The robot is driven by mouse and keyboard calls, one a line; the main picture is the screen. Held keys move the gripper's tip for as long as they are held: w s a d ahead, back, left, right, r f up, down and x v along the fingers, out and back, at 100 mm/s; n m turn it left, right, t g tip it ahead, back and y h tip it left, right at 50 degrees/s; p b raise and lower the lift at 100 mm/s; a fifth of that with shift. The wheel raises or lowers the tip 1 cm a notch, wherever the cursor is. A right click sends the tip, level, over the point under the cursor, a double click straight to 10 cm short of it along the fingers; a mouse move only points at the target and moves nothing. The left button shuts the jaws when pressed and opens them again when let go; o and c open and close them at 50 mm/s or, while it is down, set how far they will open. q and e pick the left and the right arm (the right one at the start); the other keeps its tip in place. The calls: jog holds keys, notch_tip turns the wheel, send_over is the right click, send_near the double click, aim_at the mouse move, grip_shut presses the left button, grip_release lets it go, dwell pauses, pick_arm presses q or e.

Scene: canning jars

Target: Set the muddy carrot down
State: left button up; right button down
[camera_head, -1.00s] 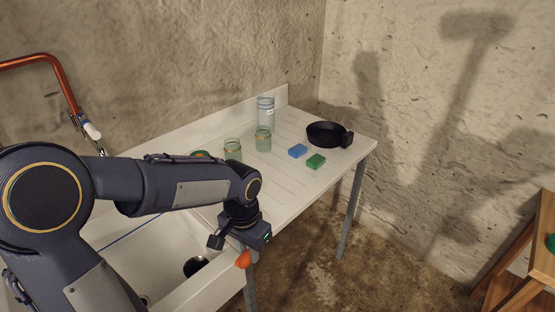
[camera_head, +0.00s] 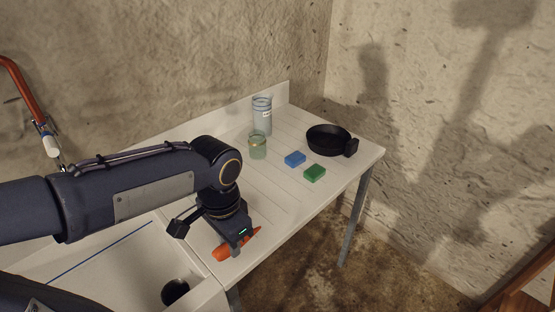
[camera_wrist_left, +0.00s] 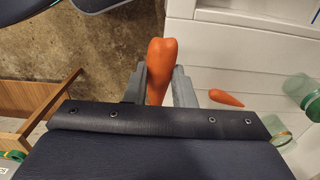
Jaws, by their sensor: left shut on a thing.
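My left gripper (camera_head: 238,246) is shut on an orange carrot (camera_head: 222,253) near the front edge of the white counter, just right of the sink. In the left wrist view the held carrot (camera_wrist_left: 161,62) sits between both fingers, its thick end pointing away from the wrist. Mud on it is hard to make out. Whether it touches the counter I cannot tell. A second, smaller-looking carrot (camera_wrist_left: 227,98) lies on the counter boards to its right in the wrist view; my arm hides it in the head view. My right gripper is not in view.
The sink (camera_head: 110,262) lies left of the gripper. Bare counter (camera_head: 275,205) lies right of the gripper.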

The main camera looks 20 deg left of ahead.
pick_arm(q)
jog(key=w+a+f, duration=0.1)
jog(key=w+f, duration=0.2)
jog(key=w, duration=0.1)
jog(key=w+a+f+p, duration=0.1)
jog(key=w+a+f, duration=0.1)
jog(key=w, duration=0.2)
jog(key=w+a+f+p, duration=0.1)
jog(key=w+f, duration=0.2)
jog(key=w, duration=0.1)
jog(key=shift+w+a+f, duration=0.15)
jog(key=shift+w+f, duration=0.15)
jog(key=shift+w, duration=0.1)
jog(key=shift+w+a+f, duration=0.15)
jog(key=shift+w+f, duration=0.25)
jog(key=shift+f, duration=0.1)
notch_tip(320, 180, down, 3)
jog(key=shift+w+f+p, duration=0.1)
jog(key=shift+p, duration=0.55)
jog(key=shift+f, duration=0.2)
jog(key=shift+f+b, duration=0.15)
jog(key=shift+b, duration=0.15)
jog(key=o, duration=0.5)
